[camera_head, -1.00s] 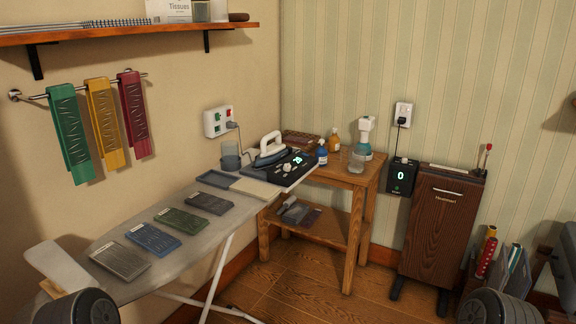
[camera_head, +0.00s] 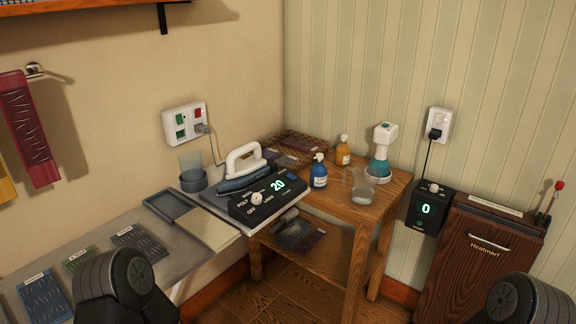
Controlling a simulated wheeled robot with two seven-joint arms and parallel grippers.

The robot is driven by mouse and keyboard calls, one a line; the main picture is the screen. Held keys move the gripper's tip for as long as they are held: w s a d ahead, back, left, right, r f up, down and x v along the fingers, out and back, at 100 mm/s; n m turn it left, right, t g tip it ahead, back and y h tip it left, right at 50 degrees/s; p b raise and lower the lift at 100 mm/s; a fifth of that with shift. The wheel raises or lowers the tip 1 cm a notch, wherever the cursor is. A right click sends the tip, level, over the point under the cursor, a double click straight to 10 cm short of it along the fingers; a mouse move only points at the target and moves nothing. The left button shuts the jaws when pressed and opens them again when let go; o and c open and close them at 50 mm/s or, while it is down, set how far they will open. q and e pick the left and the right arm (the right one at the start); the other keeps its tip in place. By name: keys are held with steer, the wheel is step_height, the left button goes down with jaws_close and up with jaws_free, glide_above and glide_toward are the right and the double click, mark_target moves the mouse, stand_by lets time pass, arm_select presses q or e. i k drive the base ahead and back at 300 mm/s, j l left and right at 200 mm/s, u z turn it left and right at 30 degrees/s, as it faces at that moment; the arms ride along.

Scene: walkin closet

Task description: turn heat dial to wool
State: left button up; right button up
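The heat dial is a small white knob (camera_head: 257,198) on a black control box (camera_head: 268,196) at the end of the ironing board. The box has printed labels around the knob; "POLY" and "OFF" can be made out, the others are too small to read surely. Which label the knob points at cannot be told. A white and dark-blue iron (camera_head: 241,170) stands just behind the box. Dark rounded parts of my two arms show at the bottom left and bottom right. Neither gripper is in view.
A wooden side table (camera_head: 375,200) with a blue bottle (camera_head: 319,171), an orange bottle (camera_head: 343,151) and a clear cup (camera_head: 363,188) stands right of the box. Fabric swatches (camera_head: 139,243) lie on the board. A wall socket panel (camera_head: 185,124) is behind. A wooden heater (camera_head: 480,265) stands at right.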

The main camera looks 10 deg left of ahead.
mark_target(257, 198)
steer(key=i+l, duration=0.85)
steer(key=i+j+u, duration=0.05)
steer(key=i, duration=0.05)
